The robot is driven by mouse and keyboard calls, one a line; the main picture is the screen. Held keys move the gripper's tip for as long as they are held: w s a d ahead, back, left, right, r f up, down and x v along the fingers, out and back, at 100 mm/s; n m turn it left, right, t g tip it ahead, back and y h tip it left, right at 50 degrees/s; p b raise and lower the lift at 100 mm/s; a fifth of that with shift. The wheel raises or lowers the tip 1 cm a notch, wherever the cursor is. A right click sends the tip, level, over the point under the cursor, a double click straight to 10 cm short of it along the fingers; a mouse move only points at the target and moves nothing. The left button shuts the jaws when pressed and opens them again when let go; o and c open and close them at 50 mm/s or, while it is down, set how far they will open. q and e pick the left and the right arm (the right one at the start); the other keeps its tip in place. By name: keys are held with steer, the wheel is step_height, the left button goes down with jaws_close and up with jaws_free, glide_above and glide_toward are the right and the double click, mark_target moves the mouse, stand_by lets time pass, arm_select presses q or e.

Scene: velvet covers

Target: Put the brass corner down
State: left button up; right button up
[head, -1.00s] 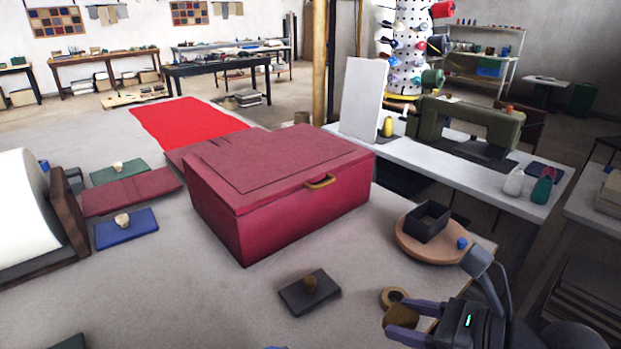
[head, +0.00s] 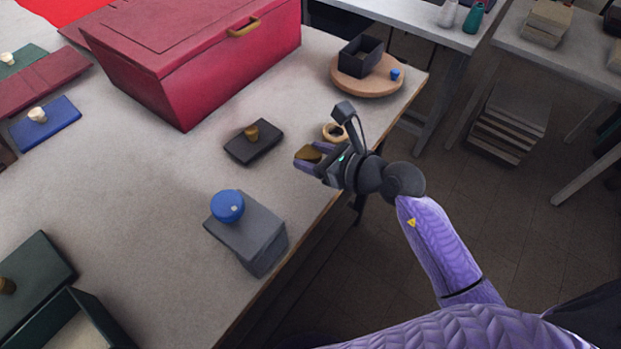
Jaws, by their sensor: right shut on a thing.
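My right gripper (head: 305,160) is at the right part of the table, above or near its right edge. It is shut on a small brass-coloured piece, the brass corner (head: 307,154), which shows between its purple fingers. I cannot tell whether the piece touches the table. Just behind the gripper lies a tan ring (head: 335,132), partly hidden by the wrist. My left gripper is out of view.
A dark lid with a knob (head: 254,141) lies left of the gripper. A grey box with a blue knob (head: 248,232) stands nearer. The red chest (head: 200,60) and a round board (head: 368,84) with a black box (head: 361,56) are farther back. Bare table (head: 150,200) lies at left.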

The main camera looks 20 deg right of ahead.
mark_target(313, 184)
step_height(313, 184, down, 6)
steer(key=shift+r+b, duration=0.1)
steer(key=shift+b, duration=1)
steer(key=shift+f, duration=0.3)
steer(key=shift+r, duration=0.1)
steer(key=shift+f, duration=0.2)
steer(key=o, duration=1.2)
steer(key=shift+o, duration=0.2)
